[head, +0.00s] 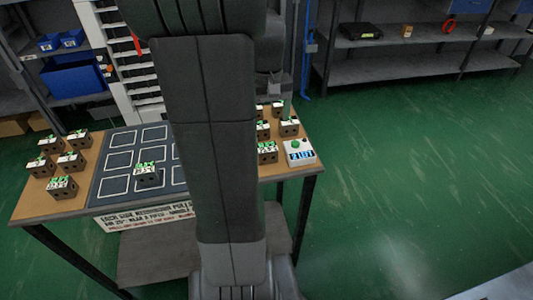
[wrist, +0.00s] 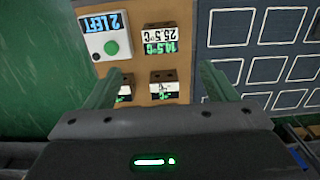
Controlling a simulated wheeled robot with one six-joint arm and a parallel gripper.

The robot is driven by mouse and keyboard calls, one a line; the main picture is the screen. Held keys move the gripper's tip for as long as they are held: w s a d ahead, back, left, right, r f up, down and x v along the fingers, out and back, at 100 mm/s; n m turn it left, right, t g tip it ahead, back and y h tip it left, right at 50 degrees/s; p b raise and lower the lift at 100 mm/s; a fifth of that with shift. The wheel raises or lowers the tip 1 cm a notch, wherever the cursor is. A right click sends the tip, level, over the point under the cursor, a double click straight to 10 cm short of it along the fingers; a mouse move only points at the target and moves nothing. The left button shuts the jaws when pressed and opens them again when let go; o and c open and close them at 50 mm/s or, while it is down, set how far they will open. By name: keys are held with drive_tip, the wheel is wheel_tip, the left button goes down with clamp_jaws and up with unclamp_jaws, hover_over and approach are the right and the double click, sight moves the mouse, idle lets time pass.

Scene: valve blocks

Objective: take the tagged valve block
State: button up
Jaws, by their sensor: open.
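Valve blocks with dark bodies, white labels and green tops stand on a wooden table. One block (head: 147,173) is on the dark mat (head: 104,187), several (head: 62,187) are at the left, and several (head: 267,152) are at the right, partly behind my arm. In the wrist view, one block (wrist: 160,38) shows 14.5°C and 25.5°C. A second block (wrist: 163,86) and a third (wrist: 125,88) are nearer. My gripper (wrist: 160,70) is open and empty, its fingers either side of the second block in the picture. I cannot tell which block is tagged.
A white box (wrist: 108,40) with a green button and a display reading 2 LEFT stands on the table beside the blocks; it also shows in the head view (head: 299,152). The mat has white outlined squares. Shelves (head: 420,68) stand behind; green floor is clear at right.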

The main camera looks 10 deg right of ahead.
sight(267, 147)
wheel_tip(267, 147, down, 7)
drive_tip(key=shift+r+b, duration=0.1)
drive_tip(key=shift+b, duration=0.25)
drive_tip(key=shift+s+f, duration=0.15)
drive_tip(key=shift+f, duration=2.55)
drive_tip(key=c, duration=1.6)
drive_tip(key=shift+c, duration=0.3)
drive_tip(key=shift+r, duration=0.15)
